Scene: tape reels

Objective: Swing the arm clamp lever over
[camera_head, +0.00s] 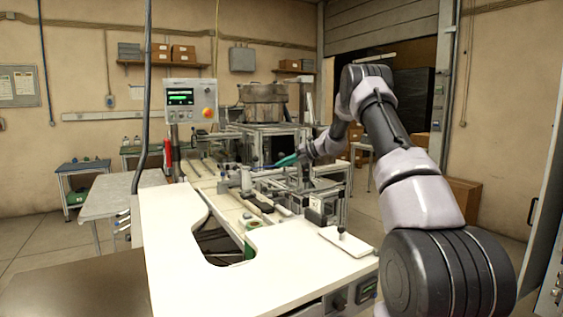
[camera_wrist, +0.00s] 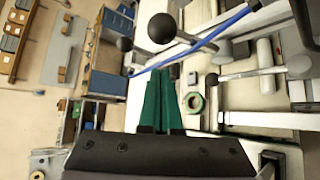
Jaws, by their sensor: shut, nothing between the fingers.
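My gripper (camera_head: 279,163) is shut and empty, its green fingers together over the machine bench. In the wrist view the fingers (camera_wrist: 162,72) point up the picture. Just beyond their tips is a lever with a black ball knob (camera_wrist: 162,28) on a thin metal rod. A second black ball knob (camera_wrist: 124,44) is to its left. A third black-knobbed lever (camera_wrist: 212,79) lies to the right, its rod running to a grey pivot. I cannot tell which is the arm clamp lever, or whether the fingers touch any knob.
A blue bar (camera_wrist: 215,33) crosses just ahead of the fingers. A green ring-shaped reel (camera_wrist: 194,102) lies right of them. The white worktop (camera_head: 175,230) is largely clear at the front. A control box (camera_head: 190,101) and a metal bowl unit (camera_head: 263,101) stand behind.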

